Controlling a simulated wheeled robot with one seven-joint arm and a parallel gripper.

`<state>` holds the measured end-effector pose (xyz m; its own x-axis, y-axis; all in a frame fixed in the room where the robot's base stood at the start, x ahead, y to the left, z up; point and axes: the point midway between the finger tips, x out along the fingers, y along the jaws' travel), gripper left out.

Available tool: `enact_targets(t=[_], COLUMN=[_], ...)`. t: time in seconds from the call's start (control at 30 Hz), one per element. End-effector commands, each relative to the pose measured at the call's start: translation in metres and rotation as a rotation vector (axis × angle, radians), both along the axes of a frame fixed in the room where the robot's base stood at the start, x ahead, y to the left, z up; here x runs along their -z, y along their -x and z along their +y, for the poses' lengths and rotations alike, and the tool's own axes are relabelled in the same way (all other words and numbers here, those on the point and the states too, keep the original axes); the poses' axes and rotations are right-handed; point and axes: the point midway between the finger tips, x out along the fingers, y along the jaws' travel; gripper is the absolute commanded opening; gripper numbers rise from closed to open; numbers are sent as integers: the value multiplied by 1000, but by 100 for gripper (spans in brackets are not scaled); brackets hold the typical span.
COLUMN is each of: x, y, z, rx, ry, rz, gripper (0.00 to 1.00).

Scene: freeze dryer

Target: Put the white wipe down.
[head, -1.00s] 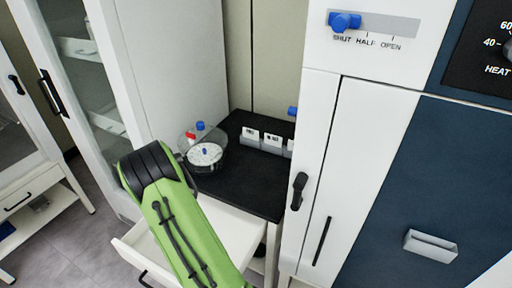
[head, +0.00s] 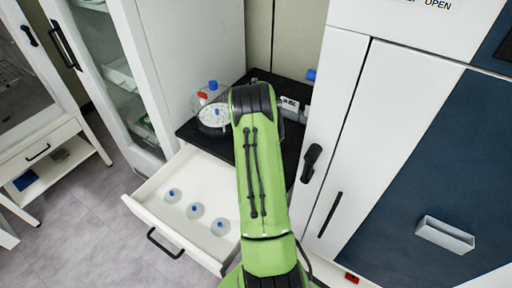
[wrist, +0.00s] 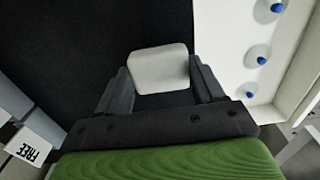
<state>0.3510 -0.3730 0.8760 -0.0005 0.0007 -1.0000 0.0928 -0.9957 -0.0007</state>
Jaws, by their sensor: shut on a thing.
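The white wipe (wrist: 158,66) is a small pale block with rounded corners in the wrist view. My gripper (wrist: 160,78) is shut on it, with one dark finger on each side. The wipe is over the black counter top (wrist: 95,40); I cannot tell whether it touches the surface. In the head view my green arm reaches over the black counter (head: 222,140) and hides the gripper and the wipe.
An open white drawer (head: 152,190) with blue-knobbed round items sticks out below the counter. A round dish (head: 214,118) and a red-and-blue-capped bottle (head: 203,95) stand at the counter's left. A "FREE" labelled block (wrist: 32,146) is at lower left. A white cabinet (head: 345,120) bounds the right.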

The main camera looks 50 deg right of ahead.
Motion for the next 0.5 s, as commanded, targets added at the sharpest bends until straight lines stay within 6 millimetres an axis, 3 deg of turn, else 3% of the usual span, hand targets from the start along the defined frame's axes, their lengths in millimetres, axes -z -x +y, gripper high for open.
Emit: enact_targets(t=[0.17, 0.5], x=[31, 36], y=[0, 0], z=[1, 0], rx=[0, 0], ry=[-2, 0], rz=[1, 0], gripper=[39, 39])
